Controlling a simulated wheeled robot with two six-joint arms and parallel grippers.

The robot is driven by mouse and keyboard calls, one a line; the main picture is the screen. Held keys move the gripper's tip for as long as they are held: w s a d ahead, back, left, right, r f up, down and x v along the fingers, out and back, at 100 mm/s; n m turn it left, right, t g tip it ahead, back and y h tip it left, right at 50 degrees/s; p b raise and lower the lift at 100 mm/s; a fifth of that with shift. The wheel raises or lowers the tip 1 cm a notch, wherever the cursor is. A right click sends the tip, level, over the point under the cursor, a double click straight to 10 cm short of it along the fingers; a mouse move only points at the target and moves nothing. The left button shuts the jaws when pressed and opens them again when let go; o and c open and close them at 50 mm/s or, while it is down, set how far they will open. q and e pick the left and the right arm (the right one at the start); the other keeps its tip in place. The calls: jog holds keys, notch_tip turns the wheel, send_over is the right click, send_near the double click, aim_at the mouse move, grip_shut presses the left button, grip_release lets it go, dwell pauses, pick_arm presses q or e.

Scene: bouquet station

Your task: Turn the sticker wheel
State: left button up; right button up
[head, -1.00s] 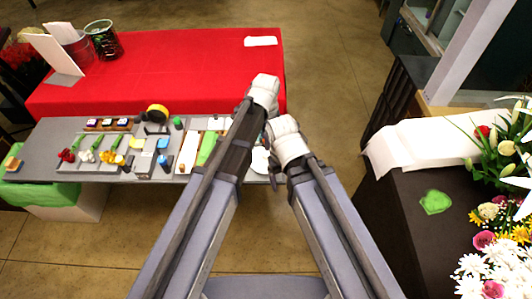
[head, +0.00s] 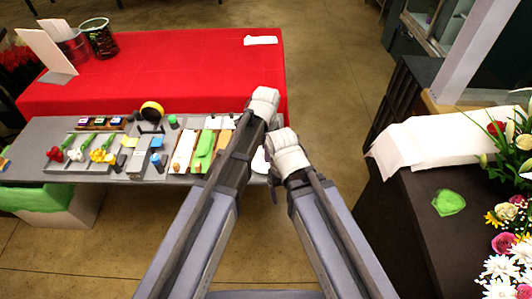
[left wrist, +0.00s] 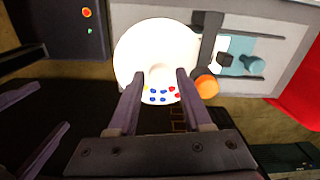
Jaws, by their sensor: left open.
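The sticker wheel (left wrist: 135,52) is a round white disc with a paler hub and small blue, red and yellow stickers along its near edge. It lies beneath my left gripper (left wrist: 160,74) in the left wrist view. The two fingers are apart, one on each side of the hub and stickers, with nothing clearly held. I cannot tell whether they touch the disc. In the head view only a sliver of the wheel (head: 260,162) shows between my arms, and my arm links hide the rest.
In the left wrist view an orange round piece (left wrist: 207,82) and a dark bar (left wrist: 208,40) sit right beside the disc. A red-clothed table (head: 190,70) stands behind.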

pick_arm(q)
jog(key=shift+c, duration=0.2)
grip_shut()
